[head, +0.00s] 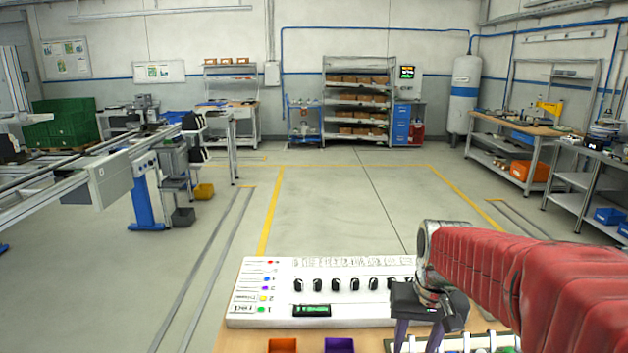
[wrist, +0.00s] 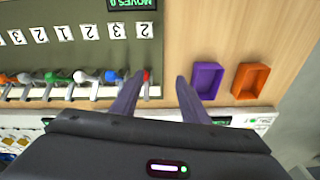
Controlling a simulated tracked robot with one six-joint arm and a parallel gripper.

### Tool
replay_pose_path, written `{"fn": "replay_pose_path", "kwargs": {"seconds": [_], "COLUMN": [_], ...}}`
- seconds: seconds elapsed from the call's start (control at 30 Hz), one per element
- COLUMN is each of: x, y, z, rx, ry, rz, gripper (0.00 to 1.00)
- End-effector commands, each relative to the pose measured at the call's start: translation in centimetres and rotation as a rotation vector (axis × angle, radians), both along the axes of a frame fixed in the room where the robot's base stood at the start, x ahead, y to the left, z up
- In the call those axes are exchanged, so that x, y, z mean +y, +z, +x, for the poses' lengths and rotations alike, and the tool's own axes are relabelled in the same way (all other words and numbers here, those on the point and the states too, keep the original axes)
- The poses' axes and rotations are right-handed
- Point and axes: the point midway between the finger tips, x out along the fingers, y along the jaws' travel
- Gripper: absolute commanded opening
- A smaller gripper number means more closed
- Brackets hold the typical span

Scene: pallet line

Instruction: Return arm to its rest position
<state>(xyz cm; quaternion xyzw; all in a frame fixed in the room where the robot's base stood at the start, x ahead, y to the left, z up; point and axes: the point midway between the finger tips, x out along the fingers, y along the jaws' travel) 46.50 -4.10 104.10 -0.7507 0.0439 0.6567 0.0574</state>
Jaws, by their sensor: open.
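My gripper (head: 418,342) is at the lower right of the head view, at the end of my red-sleeved arm. It points down over the wooden table, in front of a white panel (head: 270,300). In the wrist view my gripper (wrist: 161,80) has its two purple fingers apart, with nothing held between them. A red-tipped piece (wrist: 146,78) in a row of coloured pieces appears beside the left fingertip; I cannot tell if they touch.
The panel has several black knobs and a green display (head: 312,310). A purple tray (wrist: 207,80) and an orange tray (wrist: 250,80) lie on the table. A dark board (wrist: 60,60) carries numbered labels. The floor (head: 340,210) beyond is clear.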

Motion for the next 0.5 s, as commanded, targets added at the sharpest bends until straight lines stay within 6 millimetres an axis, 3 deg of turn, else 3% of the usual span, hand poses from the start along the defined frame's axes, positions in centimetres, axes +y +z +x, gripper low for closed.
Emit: {"fn": "replay_pose_path", "kwargs": {"seconds": [0.5], "x": [2.1], "y": [0.8], "z": [-9.7], "rx": [-0.135], "ry": [0.074], "rz": [-0.036], "gripper": [0.41]}}
